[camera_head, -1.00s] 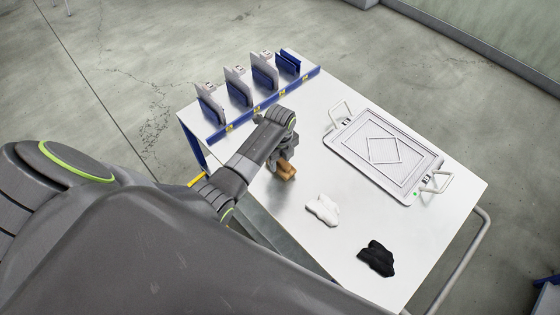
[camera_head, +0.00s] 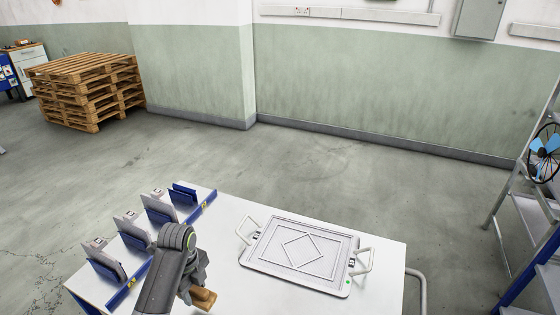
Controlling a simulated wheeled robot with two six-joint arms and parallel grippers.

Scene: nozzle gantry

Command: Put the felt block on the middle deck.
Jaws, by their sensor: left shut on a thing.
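My left gripper (camera_head: 195,289) is shut on a brown block (camera_head: 205,299), which looks like the felt block. It is low in the head view, over the white table's left part. I cannot tell whether the block touches the tabletop. The gripper hides part of it. At the right edge stands a rack (camera_head: 527,212) with grey posts and several decks, partly cut off by the frame. I cannot tell for sure which deck is the middle one. My right gripper is not in view.
A white tray (camera_head: 256,266) with two handles and a diamond outline lies on the white table (camera_head: 385,291). A blue holder (camera_head: 125,292) with several upright plates lines the left edge. A fan (camera_head: 545,146) is at the rack. Open floor lies between table and rack. Pallets (camera_head: 88,87) stand far left.

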